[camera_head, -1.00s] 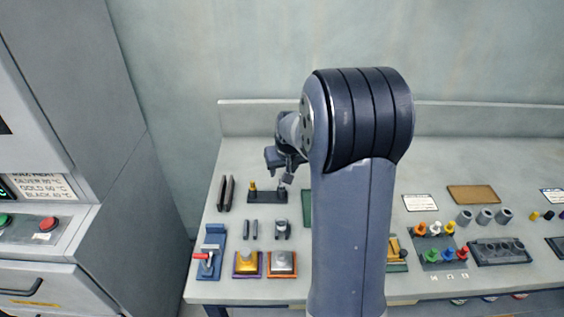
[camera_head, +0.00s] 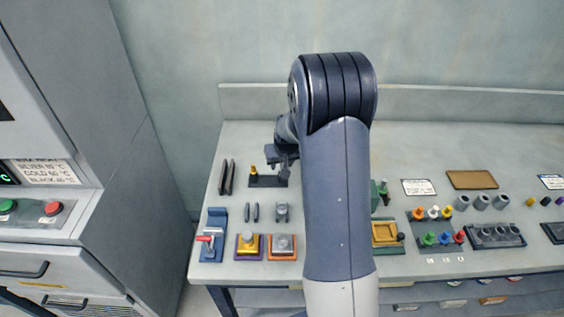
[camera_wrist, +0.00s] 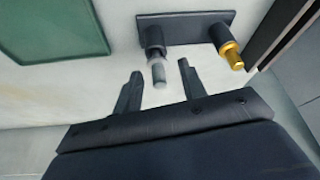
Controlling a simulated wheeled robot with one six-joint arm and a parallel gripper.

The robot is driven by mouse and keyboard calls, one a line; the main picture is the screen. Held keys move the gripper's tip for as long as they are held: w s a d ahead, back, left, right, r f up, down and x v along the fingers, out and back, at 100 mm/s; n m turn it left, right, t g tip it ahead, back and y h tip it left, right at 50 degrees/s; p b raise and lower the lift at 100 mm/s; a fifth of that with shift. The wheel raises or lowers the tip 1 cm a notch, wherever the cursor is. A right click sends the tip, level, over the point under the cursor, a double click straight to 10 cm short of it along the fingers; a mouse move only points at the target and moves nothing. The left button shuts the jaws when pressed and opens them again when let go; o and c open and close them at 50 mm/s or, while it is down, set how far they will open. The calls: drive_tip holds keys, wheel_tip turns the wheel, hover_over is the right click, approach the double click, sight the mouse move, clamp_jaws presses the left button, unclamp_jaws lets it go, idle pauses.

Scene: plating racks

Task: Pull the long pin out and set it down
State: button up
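A dark two-post rack (camera_head: 264,182) stands at the left of the bench; in the wrist view it is the dark plate (camera_wrist: 185,27) at the top. A gold-tipped pin (camera_wrist: 232,55) stands in one post; it also shows in the head view (camera_head: 252,171). A grey pin (camera_wrist: 158,73) stands in the other post. I cannot tell for sure which pin is longer. My gripper (camera_wrist: 160,72) is open, with its fingertips on either side of the grey pin and a visible gap to each. In the head view my gripper (camera_head: 284,168) hides the rack's right end.
Dark upright bars (camera_head: 227,177) stand left of the rack. Small grey pieces (camera_head: 251,212) and a red-handled blue fixture (camera_head: 212,236) are in front. A green panel (camera_wrist: 55,28) lies beside the rack. Bare bench lies behind the rack.

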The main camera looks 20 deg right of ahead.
clamp_jaws()
drive_tip(key=c, duration=0.5)
unclamp_jaws()
drive_tip(key=shift+c, duration=0.2)
clamp_jaws()
drive_tip(key=shift+r+n+y+b, duration=0.15)
drive_tip(key=shift+n+y+b, duration=0.2)
drive_tip(key=shift+n+b, duration=0.5)
drive_tip(key=shift+r+n+y+b, duration=0.15)
drive_tip(key=shift+n+y+b, duration=0.2)
drive_tip(key=shift+n+b, duration=0.5)
drive_tip(key=shift+r, duration=0.15)
drive_tip(key=shift+r+p, duration=0.85)
drive_tip(key=shift+r, duration=0.75)
